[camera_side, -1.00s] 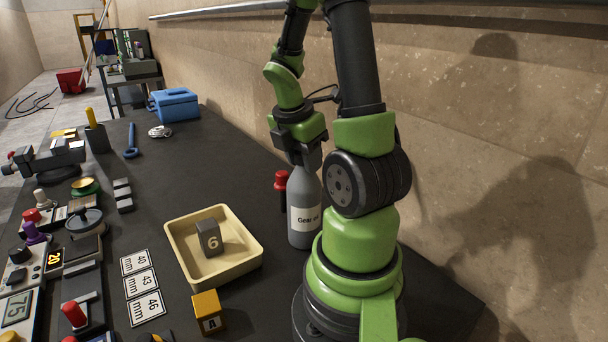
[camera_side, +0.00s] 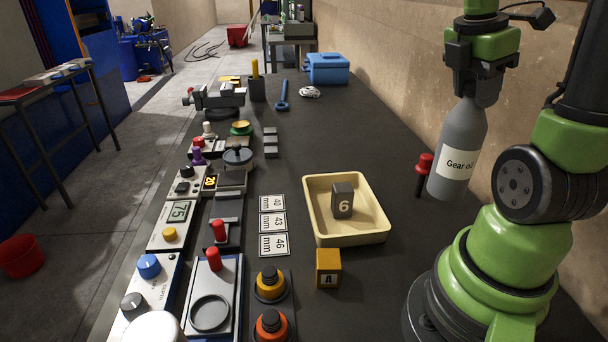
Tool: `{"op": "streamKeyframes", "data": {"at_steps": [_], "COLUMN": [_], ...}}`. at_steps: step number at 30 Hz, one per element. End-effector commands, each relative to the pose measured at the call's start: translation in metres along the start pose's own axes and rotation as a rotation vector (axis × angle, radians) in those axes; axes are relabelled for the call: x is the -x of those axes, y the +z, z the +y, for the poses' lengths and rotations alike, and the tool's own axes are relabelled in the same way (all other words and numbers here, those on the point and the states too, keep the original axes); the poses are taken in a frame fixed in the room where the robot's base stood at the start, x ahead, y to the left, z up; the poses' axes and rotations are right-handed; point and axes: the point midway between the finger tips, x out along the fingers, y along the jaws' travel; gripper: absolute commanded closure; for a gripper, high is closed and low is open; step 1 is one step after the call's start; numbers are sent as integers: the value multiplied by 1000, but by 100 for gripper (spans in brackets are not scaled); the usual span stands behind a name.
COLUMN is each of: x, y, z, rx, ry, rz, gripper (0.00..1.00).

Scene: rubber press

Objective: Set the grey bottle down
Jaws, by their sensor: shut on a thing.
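The grey bottle (camera_side: 459,148), with a white "Gear oil" label, is at the right, beside the wall and left of my arm. My gripper (camera_side: 475,82) is above it, shut on its neck, and the jaws hide the bottle's top. The bottle leans slightly in the picture, top to the right. Its base appears to be raised a little above the dark bench (camera_side: 395,150).
A red-handled tool (camera_side: 422,175) stands close to the bottle's left side. A cream tray (camera_side: 313,205) holding a grey "6" block (camera_side: 342,201) lies further left, with a yellow "A" block (camera_side: 328,268) in front.

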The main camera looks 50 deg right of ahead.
Motion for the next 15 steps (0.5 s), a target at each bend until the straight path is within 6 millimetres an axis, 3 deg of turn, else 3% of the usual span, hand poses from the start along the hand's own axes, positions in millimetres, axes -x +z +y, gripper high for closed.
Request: {"op": "streamKeyframes", "data": {"at_steps": [8,15], "x": [11,25], "y": [-21,-63], "z": [31,66], "rx": [-191,-483], "ry": [-52,-133], "rz": [-1,-1], "gripper": [100,100]}}
